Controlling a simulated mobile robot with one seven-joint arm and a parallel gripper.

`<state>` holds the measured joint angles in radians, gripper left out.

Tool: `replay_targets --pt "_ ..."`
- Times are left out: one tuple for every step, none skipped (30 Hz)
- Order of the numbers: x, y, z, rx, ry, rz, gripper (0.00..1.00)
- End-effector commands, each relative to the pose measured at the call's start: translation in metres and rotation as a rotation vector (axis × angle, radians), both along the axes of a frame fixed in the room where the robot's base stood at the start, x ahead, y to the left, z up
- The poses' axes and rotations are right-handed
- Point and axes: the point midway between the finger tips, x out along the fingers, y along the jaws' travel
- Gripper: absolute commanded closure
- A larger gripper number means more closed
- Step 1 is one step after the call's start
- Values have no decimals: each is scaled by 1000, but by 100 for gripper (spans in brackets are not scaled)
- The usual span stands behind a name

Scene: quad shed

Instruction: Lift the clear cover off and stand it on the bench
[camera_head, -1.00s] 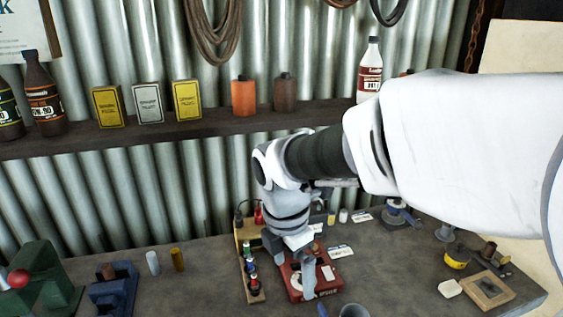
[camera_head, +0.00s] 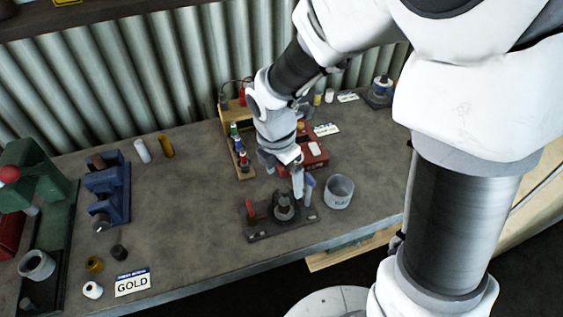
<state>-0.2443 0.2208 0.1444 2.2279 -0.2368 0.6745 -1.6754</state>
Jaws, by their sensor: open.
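I cannot make out a clear cover for certain in the head view. A dark tray (camera_head: 262,232) near the bench's front edge bears a dark round fitting (camera_head: 284,207) and a red piece (camera_head: 251,210). A grey, possibly see-through cup (camera_head: 339,192) with a small label stands just right of the tray. My gripper (camera_head: 281,180) is open and points down behind the tray, in front of the red box (camera_head: 314,155). One finger overlaps the tray's back edge in the picture; whether they touch I cannot tell. Nothing shows between the fingers.
A wooden rack (camera_head: 240,158) of small bottles stands left of my gripper.

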Motion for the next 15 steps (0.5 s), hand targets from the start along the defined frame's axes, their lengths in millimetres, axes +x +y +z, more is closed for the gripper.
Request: replay_targets --pt "0 0 -4 -1 2 0 0" --pt "0 0 -7 -1 2 1 0" --pt "-1 -1 -12 -2 2 1 0" --pt "-1 -1 -17 -2 4 2 0" --pt "-1 -1 -22 -2 4 2 0" --pt "-2 -1 -29 -2 5 1 0" --pt "-2 -1 -34 -2 5 1 0" --pt "-1 -2 -38 -2 5 0 0" --pt "0 -2 -42 -1 3 1 0" --pt "0 -2 -45 -1 3 1 0" --pt "0 -2 -48 -1 3 1 0" --pt "1 -3 -50 -1 2 0 0" --pt "1 -3 -51 -1 1 0 0" --pt "1 -3 -51 -1 -1 0 0" --pt "1 -3 -52 0 -1 0 0"
